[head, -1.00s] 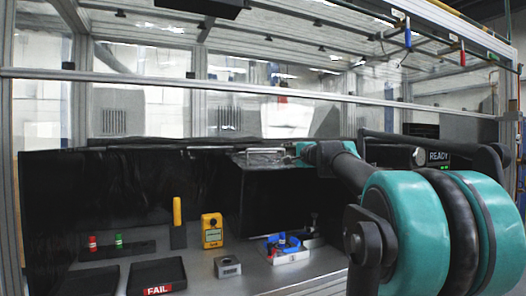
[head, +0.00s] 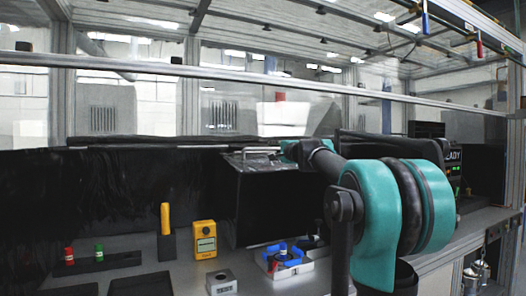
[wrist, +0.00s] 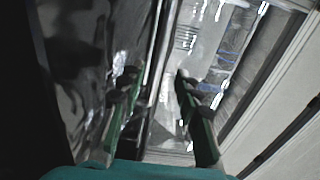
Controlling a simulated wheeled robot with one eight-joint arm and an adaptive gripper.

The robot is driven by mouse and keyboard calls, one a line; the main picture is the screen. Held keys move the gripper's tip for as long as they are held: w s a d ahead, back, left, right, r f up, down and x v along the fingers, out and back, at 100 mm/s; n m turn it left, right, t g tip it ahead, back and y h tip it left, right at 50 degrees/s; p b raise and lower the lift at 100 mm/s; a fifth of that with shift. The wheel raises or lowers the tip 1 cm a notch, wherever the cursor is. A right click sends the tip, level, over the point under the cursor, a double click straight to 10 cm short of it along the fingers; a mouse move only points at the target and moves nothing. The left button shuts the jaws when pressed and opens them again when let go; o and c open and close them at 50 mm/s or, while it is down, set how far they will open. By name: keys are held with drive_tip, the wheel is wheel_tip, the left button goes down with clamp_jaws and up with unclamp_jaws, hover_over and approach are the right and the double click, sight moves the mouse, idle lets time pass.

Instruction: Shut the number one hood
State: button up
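Dark glossy hood panels (head: 105,190) stand across the bench, with a pale metal bar (head: 170,149) along the upper edge. No number is readable on them, so I cannot tell which is number one. My gripper (head: 283,152) is at the right end of this bar, above a black panel (head: 275,205) with a shiny top edge. In the wrist view, the two green-backed fingers (wrist: 158,78) are apart, with a pale bar-like edge running between them. Whether they touch it is unclear. The fingertips are too small to make out in the head view.
On the bench stand a yellow meter (head: 204,240), a yellow-handled tool (head: 166,220), a grey block (head: 221,283) and a white fixture with blue parts (head: 284,262). Red and green items (head: 69,254) sit at left. A metal frame rail (head: 270,80) crosses above.

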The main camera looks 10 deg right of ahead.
sight(264, 149)
drive_tip(key=x, duration=0.9)
drive_tip(key=shift+w+a, duration=0.15)
drive_tip(key=shift+w, duration=0.2)
clamp_jaws()
